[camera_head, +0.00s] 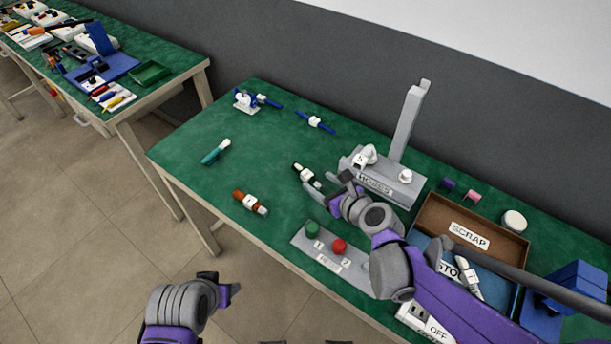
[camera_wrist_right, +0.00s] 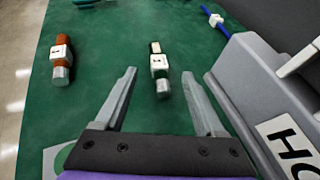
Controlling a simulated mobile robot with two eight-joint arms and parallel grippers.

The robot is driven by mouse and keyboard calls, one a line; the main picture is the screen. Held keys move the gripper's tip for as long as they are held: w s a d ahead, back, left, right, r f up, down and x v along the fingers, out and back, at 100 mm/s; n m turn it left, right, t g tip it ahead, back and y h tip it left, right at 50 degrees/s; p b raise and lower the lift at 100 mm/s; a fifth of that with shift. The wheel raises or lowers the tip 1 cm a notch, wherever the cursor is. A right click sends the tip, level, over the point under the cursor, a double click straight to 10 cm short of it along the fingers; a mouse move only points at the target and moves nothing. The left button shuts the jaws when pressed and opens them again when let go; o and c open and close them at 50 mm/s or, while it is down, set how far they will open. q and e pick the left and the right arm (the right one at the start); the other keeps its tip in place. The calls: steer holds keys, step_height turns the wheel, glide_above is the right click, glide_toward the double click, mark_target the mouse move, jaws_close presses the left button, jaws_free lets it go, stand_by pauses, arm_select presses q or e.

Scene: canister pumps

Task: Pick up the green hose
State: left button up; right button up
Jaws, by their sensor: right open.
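A green piece with a white end (camera_head: 216,151), the one that looks like the green hose, lies on the green bench toward its front left edge. That piece also shows in the head view (camera_head: 305,174). My left gripper (camera_head: 228,290) is low, off the bench's front; its jaw opening is unclear.
An orange-brown and white piece (camera_head: 249,202) lies near the front edge. A grey stand labelled HOSES (camera_head: 400,190) is beside my right gripper. Blue pieces (camera_head: 316,122) lie at the back. A grey button panel (camera_head: 318,246) and a SCRAP tray (camera_head: 430,215) stand right.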

mark_target(308, 175)
steer(key=x, duration=0.6)
steer(key=shift+f+b, duration=0.15)
steer(key=shift+b, duration=0.25)
steer(key=shift+s, duration=0.1)
jaws_close()
